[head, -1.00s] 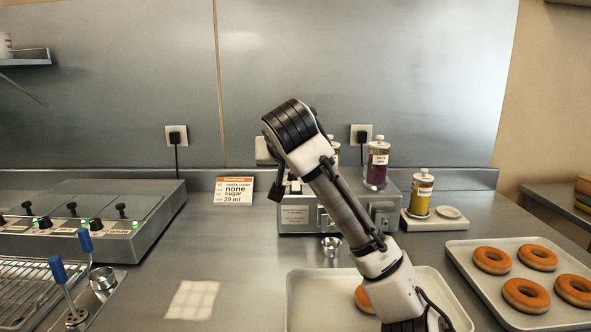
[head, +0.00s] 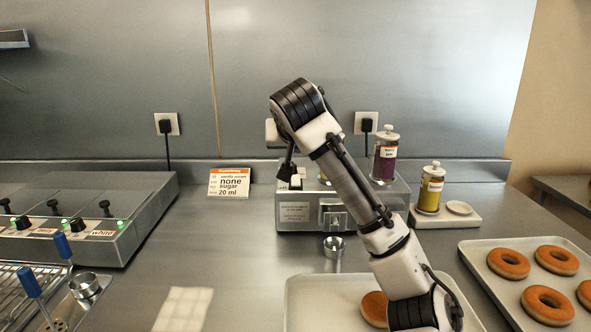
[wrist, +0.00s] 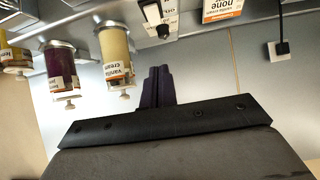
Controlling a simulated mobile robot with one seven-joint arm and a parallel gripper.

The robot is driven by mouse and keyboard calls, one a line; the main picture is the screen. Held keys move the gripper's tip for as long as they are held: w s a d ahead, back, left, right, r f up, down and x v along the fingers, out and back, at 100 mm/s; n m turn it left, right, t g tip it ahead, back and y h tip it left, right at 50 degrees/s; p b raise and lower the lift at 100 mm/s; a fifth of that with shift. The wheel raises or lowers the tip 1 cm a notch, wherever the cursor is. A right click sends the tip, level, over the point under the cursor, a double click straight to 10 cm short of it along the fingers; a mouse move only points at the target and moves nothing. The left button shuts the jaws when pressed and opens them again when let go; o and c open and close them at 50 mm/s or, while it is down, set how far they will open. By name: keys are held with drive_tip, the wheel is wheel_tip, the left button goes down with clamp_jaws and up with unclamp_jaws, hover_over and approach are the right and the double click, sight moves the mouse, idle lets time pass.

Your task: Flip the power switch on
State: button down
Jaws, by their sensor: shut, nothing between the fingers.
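The dispenser machine (head: 310,216) stands at the back middle of the counter. A small black-and-white switch (head: 295,181) sits at the left end of its top, partly crowded by dark parts of my arm. The wrist view is upside down and shows the switch (wrist: 154,14) at the top edge, beside a small white label. I cannot tell its on or off position. My gripper (wrist: 156,87) is shut and empty, its dark fingers apart from the switch in the wrist picture.
A vanilla cream jar (wrist: 115,50) stands near the switch, with a purple jam jar (head: 385,158) to its right. A yellow jar (head: 430,188) is further right. The order sign (head: 229,184) stands left of the machine. Doughnut trays (head: 475,250) lie in front.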

drive_tip(key=p, duration=0.2)
hover_over(296, 180)
drive_tip(key=s, duration=0.1)
wheel_tip(296, 180, down, 5)
drive_tip(key=shift+r, duration=0.1)
drive_tip(key=f, duration=0.2)
drive_tip(key=shift+w+f+p, duration=0.2)
drive_tip(key=shift+f+p, duration=0.1)
drive_tip(key=shift+f, duration=0.05)
drive_tip(key=shift+w+f, duration=0.1)
drive_tip(key=shift+f, duration=0.65)
drive_tip(key=shift+r, duration=0.1)
drive_tip(key=shift+a+r+p, duration=0.1)
drive_tip(key=shift+r+p, duration=0.05)
drive_tip(key=shift+p, duration=0.45)
drive_tip(key=shift+w+g+p, duration=0.25)
drive_tip(key=shift+g+p, duration=0.35)
drive_tip(key=shift+p, duration=0.55)
drive_tip(key=shift+f, duration=0.45)
